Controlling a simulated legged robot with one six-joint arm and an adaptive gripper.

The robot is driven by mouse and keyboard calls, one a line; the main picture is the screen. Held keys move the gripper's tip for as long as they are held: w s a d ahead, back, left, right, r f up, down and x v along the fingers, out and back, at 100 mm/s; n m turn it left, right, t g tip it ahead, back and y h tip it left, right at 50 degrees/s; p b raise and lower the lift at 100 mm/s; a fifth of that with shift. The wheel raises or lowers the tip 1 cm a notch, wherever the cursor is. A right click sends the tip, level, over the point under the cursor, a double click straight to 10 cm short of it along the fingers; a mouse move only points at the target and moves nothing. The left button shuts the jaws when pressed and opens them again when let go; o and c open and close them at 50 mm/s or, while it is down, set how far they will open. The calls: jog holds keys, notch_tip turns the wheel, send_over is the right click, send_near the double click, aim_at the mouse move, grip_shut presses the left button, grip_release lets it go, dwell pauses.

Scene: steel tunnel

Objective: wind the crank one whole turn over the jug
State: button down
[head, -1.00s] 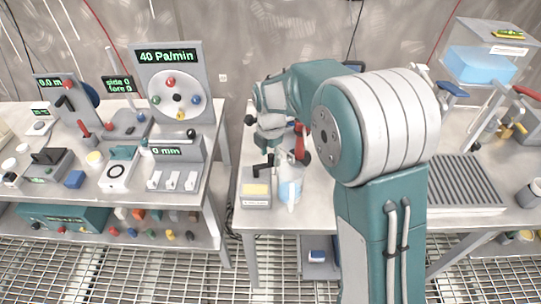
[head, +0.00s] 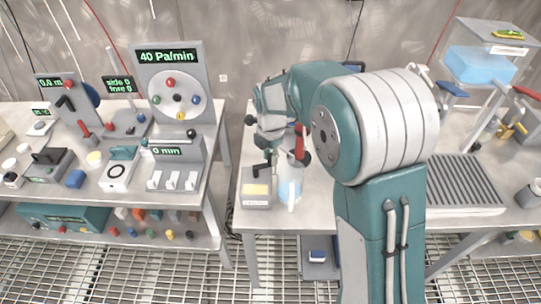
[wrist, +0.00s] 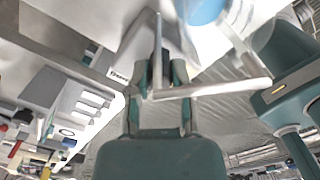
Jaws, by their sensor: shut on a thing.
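The jug (head: 290,188), clear with pale blue in it, stands near the front edge of the middle bench. A blue round shape (wrist: 203,10), probably the jug, is cut by the top edge of the wrist view. My gripper (head: 270,140) is above and behind the jug, mostly covered by my own wrist. In the wrist view my gripper's fingers (wrist: 162,75) are shut on the crank (wrist: 215,88), a pale bent bar running right from them. The crank's grip between the fingers is largely hidden. In the head view the crank is hard to make out.
A grey box with a yellow panel (head: 257,189) stands left of the jug. A red upright part (head: 299,138) is close behind the jug. A ribbed grey tray (head: 463,182) lies right of my arm. The left bench (head: 205,165) is crowded, with a gap before the middle bench.

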jog(key=shift+s+f+m, duration=0.1)
jog(key=shift+s+m, duration=0.1)
jog(key=shift+m, duration=0.2)
jog(key=shift+s+m, duration=0.5)
jog(key=shift+m, duration=0.7)
jog(key=m, duration=0.1)
jog(key=s+m, duration=0.1)
jog(key=m, duration=0.2)
jog(key=shift+s+a+m, duration=0.2)
jog(key=shift+s+m, duration=0.1)
jog(key=shift+s, duration=0.05)
jog(key=m, duration=0.2)
jog(key=s+a+m, duration=0.1)
jog(key=m, duration=0.1)
jog(key=shift+s, duration=0.15)
jog(key=shift+s+a+m, duration=0.15)
jog(key=shift+a+m, duration=0.1)
jog(key=shift+m, duration=0.65)
jog(key=shift+s+a+m, duration=0.15)
jog(key=shift+a+m, duration=0.1)
jog(key=shift+m, duration=0.65)
jog(key=c, duration=0.5)
grip_release()
jog(key=shift+a, duration=0.1)
jog(key=shift+c, duration=0.2)
